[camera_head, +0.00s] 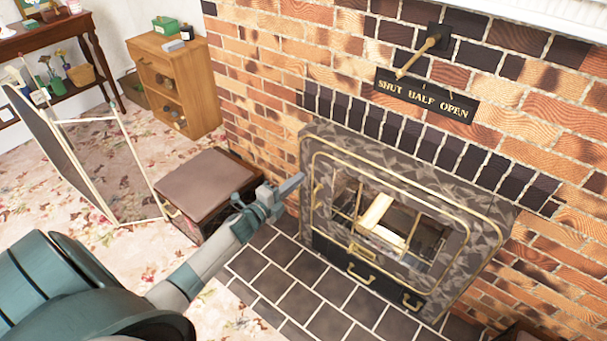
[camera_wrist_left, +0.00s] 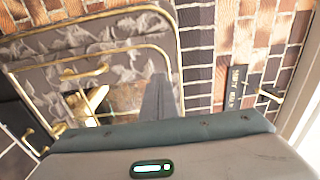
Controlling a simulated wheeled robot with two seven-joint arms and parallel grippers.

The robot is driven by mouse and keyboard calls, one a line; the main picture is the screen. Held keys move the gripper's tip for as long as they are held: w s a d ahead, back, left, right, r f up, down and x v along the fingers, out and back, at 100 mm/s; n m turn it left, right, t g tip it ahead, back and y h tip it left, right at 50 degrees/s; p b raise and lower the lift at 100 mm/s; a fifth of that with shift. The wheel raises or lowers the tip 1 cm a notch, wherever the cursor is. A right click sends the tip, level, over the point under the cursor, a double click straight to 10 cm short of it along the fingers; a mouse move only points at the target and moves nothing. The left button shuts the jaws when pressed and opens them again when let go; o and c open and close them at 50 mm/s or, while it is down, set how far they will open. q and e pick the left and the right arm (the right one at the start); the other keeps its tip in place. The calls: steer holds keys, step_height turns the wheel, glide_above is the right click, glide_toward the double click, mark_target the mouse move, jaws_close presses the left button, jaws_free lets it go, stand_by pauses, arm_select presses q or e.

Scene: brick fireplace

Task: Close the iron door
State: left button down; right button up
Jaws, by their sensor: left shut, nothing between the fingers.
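The fireplace front (camera_head: 322,150) is a mottled grey panel with brass trim, set in the brick wall, and it also shows in the left wrist view (camera_wrist_left: 120,35). Its iron door has brass-edged glass panes (camera_head: 425,232), with a pale log visible behind them. I cannot tell how far the door stands ajar. A small brass handle (camera_head: 318,193) is on the front's left side. My left gripper (camera_head: 291,186) is shut and empty, close to the upper left edge of the front; contact is unclear. In the left wrist view its fingers (camera_wrist_left: 159,96) overlap the front. My right gripper is out of view.
A brown-topped box (camera_head: 207,179) stands left of the hearth, with a folding screen (camera_head: 60,150) beyond it. A wooden cabinet (camera_head: 180,80) is at the back. A "SHUT HALF OPEN" plate (camera_head: 425,98) and brass lever (camera_head: 425,50) are above. The dark hearth tiles (camera_head: 300,290) are clear.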

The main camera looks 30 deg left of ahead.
arm_select(q)
steer(key=shift+s+a, duration=0.15)
steer(key=shift+s, duration=1.45)
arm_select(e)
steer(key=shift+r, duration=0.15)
arm_select(q)
steer(key=shift+f, duration=0.1)
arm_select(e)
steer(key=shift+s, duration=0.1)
